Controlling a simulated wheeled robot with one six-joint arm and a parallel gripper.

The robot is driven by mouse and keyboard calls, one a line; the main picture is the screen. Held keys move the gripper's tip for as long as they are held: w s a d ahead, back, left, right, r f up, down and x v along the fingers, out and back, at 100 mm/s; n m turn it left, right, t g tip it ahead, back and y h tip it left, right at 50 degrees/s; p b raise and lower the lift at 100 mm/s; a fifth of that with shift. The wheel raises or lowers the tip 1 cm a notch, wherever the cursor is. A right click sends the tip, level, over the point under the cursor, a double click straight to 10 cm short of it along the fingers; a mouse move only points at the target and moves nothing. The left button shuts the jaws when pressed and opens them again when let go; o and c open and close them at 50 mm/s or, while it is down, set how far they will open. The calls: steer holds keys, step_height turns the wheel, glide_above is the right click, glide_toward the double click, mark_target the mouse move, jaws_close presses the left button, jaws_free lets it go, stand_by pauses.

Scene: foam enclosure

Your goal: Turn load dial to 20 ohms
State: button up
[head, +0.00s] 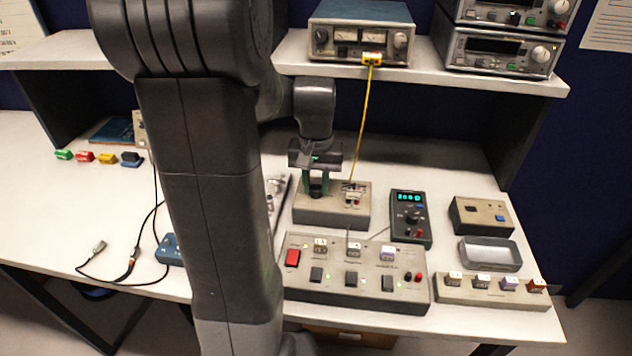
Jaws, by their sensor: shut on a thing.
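My gripper (319,180) points down over the left part of a grey box (340,214) on the bench. It is shut on a dark knob on that box, apparently the load dial (317,191). The fingers hide most of the knob, and its pointer and scale markings cannot be read. To the right of the knob, the box carries a small meter or socket panel (353,190), and a yellow cable runs up from there to an instrument on the shelf.
A multimeter (409,216) with a lit display stands just right. A switch panel (357,275) with a red switch lies in front. A tray (489,254) and a block strip (490,291) lie farther right. The shelf (430,77) with instruments overhangs behind. My arm hides the bench's middle left.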

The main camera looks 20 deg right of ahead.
mark_target(316, 187)
steer(key=o, duration=1)
steer(key=shift+r, duration=0.1)
step_height(316, 187, up, 14)
steer(key=shift+p, duration=0.3)
steer(key=shift+f, duration=0.25)
step_height(316, 187, down, 14)
steer(key=shift+r+b, duration=0.1)
steer(key=shift+b, duration=0.25)
steer(key=shift+r, duration=0.15)
